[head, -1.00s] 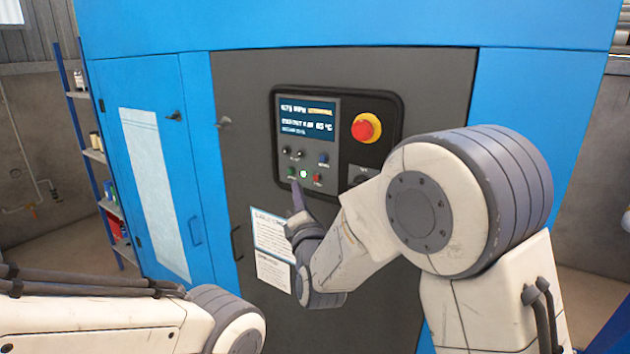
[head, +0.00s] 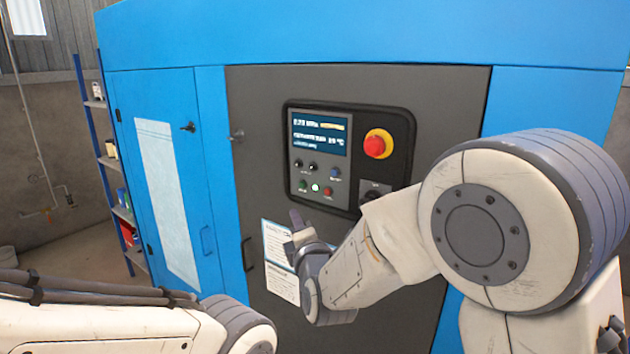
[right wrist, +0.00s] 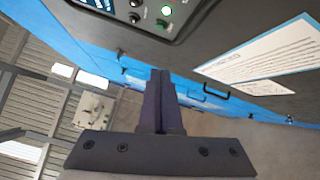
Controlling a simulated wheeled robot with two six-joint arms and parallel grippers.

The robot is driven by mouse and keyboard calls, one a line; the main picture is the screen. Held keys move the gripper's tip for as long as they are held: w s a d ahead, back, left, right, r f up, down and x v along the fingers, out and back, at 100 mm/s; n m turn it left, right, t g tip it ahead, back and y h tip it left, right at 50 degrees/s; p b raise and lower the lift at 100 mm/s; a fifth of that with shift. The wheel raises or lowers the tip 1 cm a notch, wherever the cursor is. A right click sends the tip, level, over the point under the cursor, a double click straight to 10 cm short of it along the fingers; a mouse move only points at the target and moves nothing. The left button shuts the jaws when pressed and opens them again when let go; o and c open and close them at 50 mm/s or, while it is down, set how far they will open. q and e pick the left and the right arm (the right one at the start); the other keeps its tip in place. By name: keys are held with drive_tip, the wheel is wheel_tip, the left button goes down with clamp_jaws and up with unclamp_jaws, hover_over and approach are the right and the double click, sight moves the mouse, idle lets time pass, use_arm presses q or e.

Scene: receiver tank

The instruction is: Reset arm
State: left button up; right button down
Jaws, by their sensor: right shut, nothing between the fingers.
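My right gripper (head: 295,217) is shut and empty, in front of the dark cabinet door (head: 262,120). Its closed fingers (right wrist: 159,100) show in the middle of the right wrist view. In the head view the fingertips are just below the control panel (head: 343,200) and overlap the top of a white paper notice (head: 278,283). I cannot tell the exact gap to the door. A green button (head: 315,188) on the panel is lit. My left arm shows at the lower left, but its gripper is not in view.
The panel also carries a screen (head: 320,132), a red emergency stop (head: 375,146) and a rotary switch (head: 373,192). A blue cabinet door (head: 185,110) stands at the left. A blue-framed shelf (head: 107,163) is beyond it. Open floor shows at the far left.

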drive_tip(key=s+a+f+m+g+y+p, duration=0.1)
drive_tip(key=s+f+m+g+p, duration=0.1)
drive_tip(key=s+m+g, duration=0.4)
drive_tip(key=s+a+f+m+g+p, duration=0.1)
drive_tip(key=s+a+f+g+p, duration=0.15)
drive_tip(key=s, duration=0.55)
drive_tip(key=s+d+f+m+g+h+p, duration=0.1)
drive_tip(key=s+d+m+g, duration=0.3)
drive_tip(key=s, duration=0.7)
drive_tip(key=s+d+f+m+g+h+p, duration=0.1)
drive_tip(key=s+d+m+g+h, duration=0.2)
drive_tip(key=s, duration=0.8)
drive_tip(key=d+m+g, duration=0.2)
drive_tip(key=d, duration=0.1)
drive_tip(key=shift+d+m, duration=0.4)
drive_tip(key=shift+w, duration=0.1)
